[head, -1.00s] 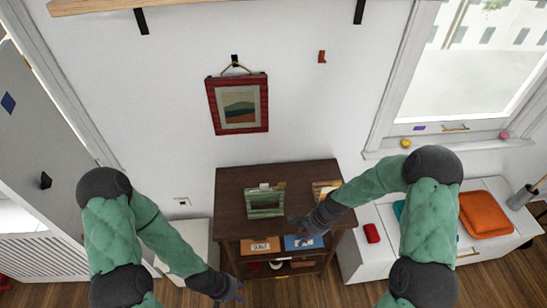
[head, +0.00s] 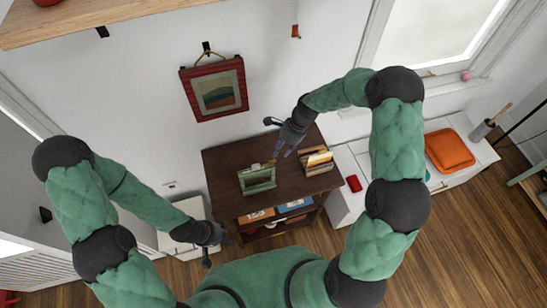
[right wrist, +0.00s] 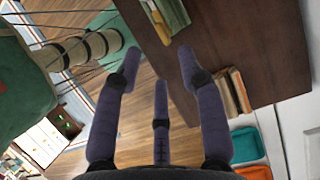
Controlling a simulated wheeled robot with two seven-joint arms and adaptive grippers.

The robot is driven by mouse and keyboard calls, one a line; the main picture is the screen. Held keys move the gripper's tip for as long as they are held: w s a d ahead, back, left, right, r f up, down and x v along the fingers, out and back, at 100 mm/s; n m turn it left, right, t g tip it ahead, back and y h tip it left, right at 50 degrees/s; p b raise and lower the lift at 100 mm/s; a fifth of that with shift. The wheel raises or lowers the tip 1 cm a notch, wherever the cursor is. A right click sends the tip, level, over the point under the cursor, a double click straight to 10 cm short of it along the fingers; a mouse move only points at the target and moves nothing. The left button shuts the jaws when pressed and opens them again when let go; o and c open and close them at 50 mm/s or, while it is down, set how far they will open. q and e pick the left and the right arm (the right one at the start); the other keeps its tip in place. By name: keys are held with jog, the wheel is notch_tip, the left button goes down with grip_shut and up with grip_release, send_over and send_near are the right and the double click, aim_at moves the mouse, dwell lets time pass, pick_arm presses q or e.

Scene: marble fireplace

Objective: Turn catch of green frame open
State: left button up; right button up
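The green frame (head: 257,180) stands on top of the dark brown cabinet (head: 222,165), near its front left. A small tan piece (head: 272,162) shows at its top edge; I cannot tell whether it is the catch or how it is turned. In the right wrist view the frame (right wrist: 174,14) is at the top, seen from behind. My right gripper (head: 281,150) is open and empty above the cabinet, behind and right of the frame, not touching it. My left gripper (head: 216,242) is open and empty, low by the cabinet's front left corner.
Several upright books (head: 318,162) stand on the cabinet right of the frame. A red-framed picture (head: 214,88) hangs on the wall behind. A white bench with an orange cushion (head: 449,151) and a red item (head: 354,183) is at the right. A wooden shelf (head: 75,20) juts out above.

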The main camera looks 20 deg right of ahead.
aim_at(273, 161)
jog(key=x, duration=0.7)
jog(key=shift+c, duration=0.3)
grip_shut()
